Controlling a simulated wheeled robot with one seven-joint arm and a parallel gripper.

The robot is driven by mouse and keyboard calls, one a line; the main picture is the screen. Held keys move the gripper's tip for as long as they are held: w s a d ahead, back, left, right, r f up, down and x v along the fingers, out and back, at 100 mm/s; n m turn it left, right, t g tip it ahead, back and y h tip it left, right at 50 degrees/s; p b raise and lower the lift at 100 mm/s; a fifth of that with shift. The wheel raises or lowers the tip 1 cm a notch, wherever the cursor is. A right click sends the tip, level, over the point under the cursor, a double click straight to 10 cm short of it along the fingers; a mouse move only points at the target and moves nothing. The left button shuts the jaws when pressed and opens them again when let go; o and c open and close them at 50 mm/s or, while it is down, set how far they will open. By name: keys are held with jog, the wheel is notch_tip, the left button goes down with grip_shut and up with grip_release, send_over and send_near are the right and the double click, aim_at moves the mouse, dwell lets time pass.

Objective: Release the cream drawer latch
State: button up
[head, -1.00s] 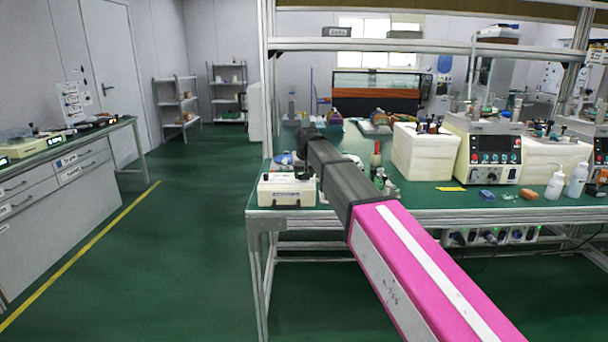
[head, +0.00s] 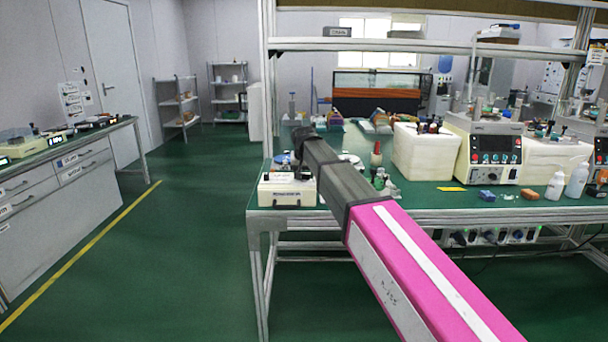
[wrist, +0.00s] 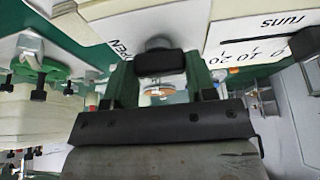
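A cream box (head: 287,193) stands at the near left corner of the green bench, with a white label on top and a small dark handle on its front. A dark rounded tab on a grey round base, probably the latch (wrist: 160,62), shows beside that label. My gripper (wrist: 163,88) has its fingers apart on either side of the tab in the picture; I cannot tell whether they touch it.
The green bench (head: 430,190) holds a white foam block (head: 425,152), an instrument with red displays (head: 490,150), small bottles and a red-topped bottle (head: 376,155) right of my arm. A drawer cabinet (head: 60,200) stands left, across a clear green floor.

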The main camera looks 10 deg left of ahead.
jog(key=o, duration=0.4)
jog(key=shift+r, duration=0.1)
jog(key=v, duration=1)
jog(key=shift+s+r, duration=0.2)
jog(key=shift+r, duration=0.05)
jog(key=shift+s, duration=0.1)
